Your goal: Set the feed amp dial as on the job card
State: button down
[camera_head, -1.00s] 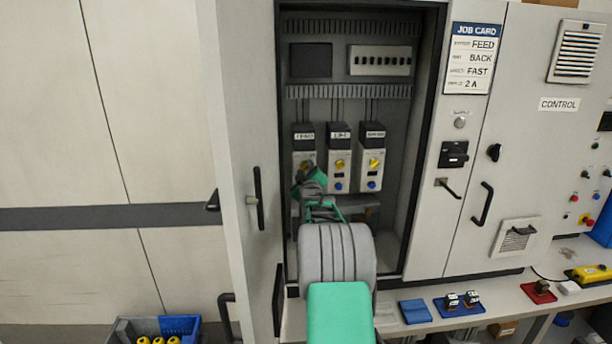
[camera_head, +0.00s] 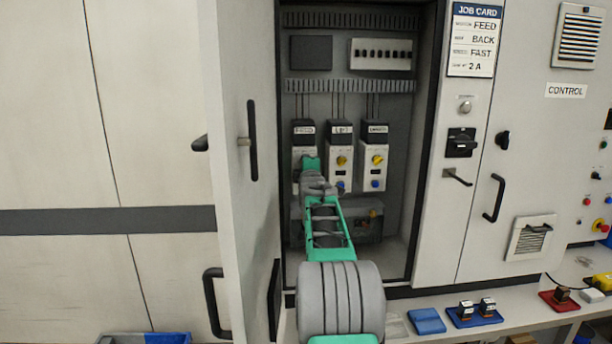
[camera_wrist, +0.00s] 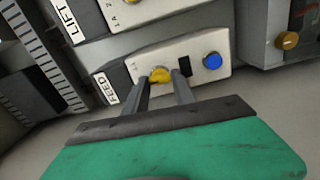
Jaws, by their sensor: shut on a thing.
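The job card (camera_head: 474,40) hangs on the cabinet front and reads FEED, BACK, FAST and 2 A. The feed unit (camera_head: 304,135) is the leftmost of three units in the open cabinet; my arm hides its lower part in the head view. In the wrist view its FEED label (camera_wrist: 106,88) and blue button (camera_wrist: 212,61) show. My gripper (camera_wrist: 160,80) is shut on the yellow feed amp dial (camera_wrist: 161,75), one finger on each side of it. The dial's scale marks are too small to read.
The lift unit (camera_head: 340,145) and a third unit (camera_head: 374,145) stand to the right, each with a yellow dial. The open cabinet door (camera_head: 235,200) is close on the left. A bench (camera_head: 400,322) with small parts runs below.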

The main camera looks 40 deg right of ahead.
jog(key=shift+n, duration=0.5)
jog(key=c, duration=1)
grip_release()
jog(key=shift+c, duration=0.2)
jog(key=b+v, duration=0.2)
jog(key=v, duration=0.6)
jog(key=shift+b, duration=0.35)
jog(key=shift+w, duration=0.1)
